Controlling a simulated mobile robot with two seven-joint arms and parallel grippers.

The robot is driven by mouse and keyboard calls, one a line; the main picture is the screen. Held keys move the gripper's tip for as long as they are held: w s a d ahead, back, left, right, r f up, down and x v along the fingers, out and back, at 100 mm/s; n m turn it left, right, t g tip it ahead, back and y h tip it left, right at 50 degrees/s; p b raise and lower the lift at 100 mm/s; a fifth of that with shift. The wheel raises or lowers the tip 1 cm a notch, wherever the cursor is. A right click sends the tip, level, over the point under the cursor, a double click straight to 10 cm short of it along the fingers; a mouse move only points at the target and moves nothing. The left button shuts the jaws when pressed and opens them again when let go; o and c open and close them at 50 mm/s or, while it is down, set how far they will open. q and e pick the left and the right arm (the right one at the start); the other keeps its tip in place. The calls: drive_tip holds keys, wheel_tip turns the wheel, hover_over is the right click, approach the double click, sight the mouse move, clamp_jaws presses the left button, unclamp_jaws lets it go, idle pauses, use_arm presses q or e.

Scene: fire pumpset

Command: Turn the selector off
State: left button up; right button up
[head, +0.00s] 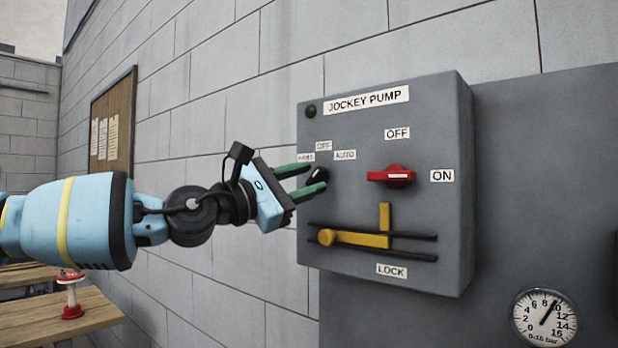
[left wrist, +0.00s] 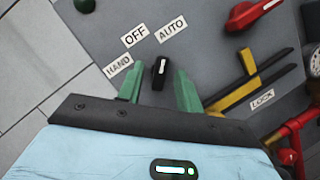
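The selector (left wrist: 160,73) is a small black knob with a white pointer line on the grey jockey pump box (head: 385,115). Labels HAND (left wrist: 119,66), OFF (left wrist: 135,36) and AUTO (left wrist: 172,29) stand around it. In the left wrist view its white line lies roughly between the OFF and AUTO directions. In the head view the selector (head: 319,174) is partly hidden by my left gripper (head: 303,179). The left gripper's green fingers are open, one on each side of the knob, with gaps showing in the left wrist view. My right gripper is not in view.
A red rotary switch (head: 392,176) with OFF and ON labels is on the same box. A yellow latch lever (head: 355,239) on dark rails sits below, above a LOCK label. A pressure gauge (head: 544,316) is at lower right. A wooden table (head: 40,312) stands at left.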

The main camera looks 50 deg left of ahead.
use_arm(q)
drive_tip(key=shift+w+d+r, duration=0.15)
drive_tip(key=shift+w, duration=0.45)
clamp_jaws()
